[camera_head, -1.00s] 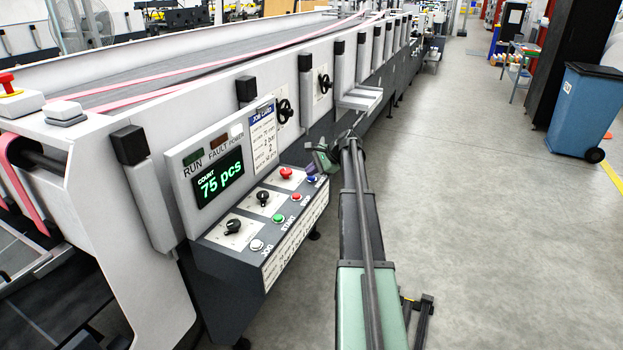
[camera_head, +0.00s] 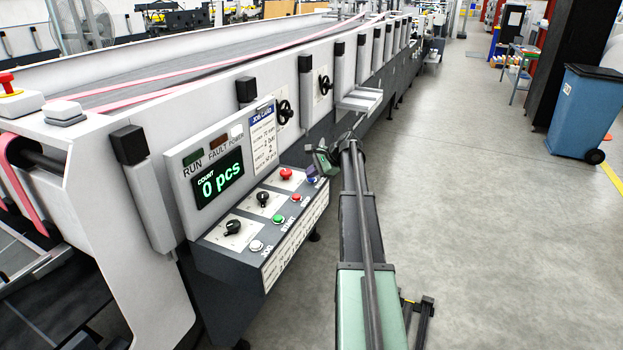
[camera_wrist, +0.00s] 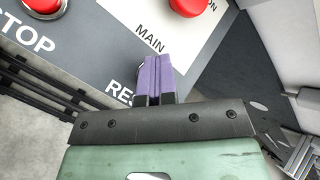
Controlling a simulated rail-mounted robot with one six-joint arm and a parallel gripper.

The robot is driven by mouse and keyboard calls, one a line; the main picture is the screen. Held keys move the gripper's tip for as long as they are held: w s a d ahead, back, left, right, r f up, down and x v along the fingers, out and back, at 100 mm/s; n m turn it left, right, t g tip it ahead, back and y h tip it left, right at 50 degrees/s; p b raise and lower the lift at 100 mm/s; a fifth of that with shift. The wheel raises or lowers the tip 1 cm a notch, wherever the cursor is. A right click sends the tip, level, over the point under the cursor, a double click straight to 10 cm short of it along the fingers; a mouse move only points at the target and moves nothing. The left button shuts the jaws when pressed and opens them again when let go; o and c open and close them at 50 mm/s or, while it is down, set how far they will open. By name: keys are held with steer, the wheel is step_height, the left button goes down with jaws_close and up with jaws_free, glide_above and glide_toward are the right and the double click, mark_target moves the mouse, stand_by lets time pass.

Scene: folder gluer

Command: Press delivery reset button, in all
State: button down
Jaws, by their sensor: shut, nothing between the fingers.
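The control panel (camera_head: 268,222) carries a row of push buttons along its front edge. The blue reset button (camera_head: 313,180) is at the far end of that row, largely covered by my gripper. In the wrist view, my gripper (camera_wrist: 154,62) has its purple fingers shut together with nothing between them. They point down over the label that begins "RES", and the button itself is hidden behind them. Whether the tips touch the button cannot be made out. The count display (camera_head: 220,186) reads 0 pcs.
A red STOP button (camera_wrist: 43,8) and a red knob by the MAIN label (camera_wrist: 187,7) are close to my fingers. Green start (camera_head: 278,219) and white jog (camera_head: 257,245) buttons are nearer along the panel.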

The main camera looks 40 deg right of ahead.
steer(key=shift+r+p, duration=0.65)
steer(key=shift+r, duration=0.15)
step_height(320, 180, up, 5)
steer(key=p, duration=0.5)
steer(key=shift+r, duration=0.15)
